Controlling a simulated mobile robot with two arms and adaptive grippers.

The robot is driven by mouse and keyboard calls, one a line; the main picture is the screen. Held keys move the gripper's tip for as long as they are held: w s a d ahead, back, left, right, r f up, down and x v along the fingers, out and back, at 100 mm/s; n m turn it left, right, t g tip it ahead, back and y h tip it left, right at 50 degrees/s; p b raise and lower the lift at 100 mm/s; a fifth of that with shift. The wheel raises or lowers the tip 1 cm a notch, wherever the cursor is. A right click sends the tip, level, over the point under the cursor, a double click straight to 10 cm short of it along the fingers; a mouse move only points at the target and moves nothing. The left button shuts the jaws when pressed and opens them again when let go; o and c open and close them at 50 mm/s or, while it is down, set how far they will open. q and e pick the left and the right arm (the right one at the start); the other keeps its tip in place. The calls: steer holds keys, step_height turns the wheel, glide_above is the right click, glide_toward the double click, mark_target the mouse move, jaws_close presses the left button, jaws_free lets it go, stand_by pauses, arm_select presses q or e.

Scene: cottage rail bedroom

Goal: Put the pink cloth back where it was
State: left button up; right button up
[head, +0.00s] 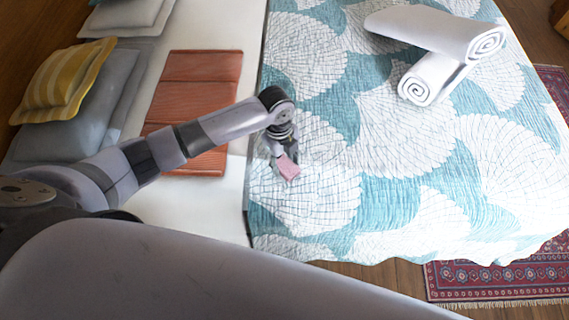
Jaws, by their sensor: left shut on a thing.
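A small pink cloth (288,168) shows near the left part of the patterned teal and white bedspread (420,190). My left gripper (283,156) is shut on the cloth and points downward, over the bedspread close to its left edge. I cannot tell whether the cloth touches the bedspread or hangs just above it. My left arm comes in from the left and crosses the white sheet. My right gripper is not in view.
Folded rust-coloured cloths (203,67) lie on the white sheet. A yellow striped pillow (62,80) and grey pillows (75,130) lie at the left. Rolled white towels (432,78) lie at the back right. A red rug (500,278) covers the floor. The bedspread's middle is clear.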

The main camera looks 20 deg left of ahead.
mark_target(281, 159)
arm_select(q)
steer(key=shift+f, duration=1.05)
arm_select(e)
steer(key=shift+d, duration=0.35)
arm_select(q)
steer(key=shift+f, duration=0.1)
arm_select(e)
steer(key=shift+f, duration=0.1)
arm_select(q)
steer(key=o, duration=1)
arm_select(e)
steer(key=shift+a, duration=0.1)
arm_select(q)
steer(key=shift+r, duration=0.25)
steer(key=r, duration=0.7)
steer(key=a+r, duration=0.1)
steer(key=r, duration=0.3)
steer(key=shift+w+a+r, duration=0.1)
steer(key=shift+w+r, duration=0.25)
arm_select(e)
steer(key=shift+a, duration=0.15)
arm_select(q)
steer(key=shift+s+f, duration=0.1)
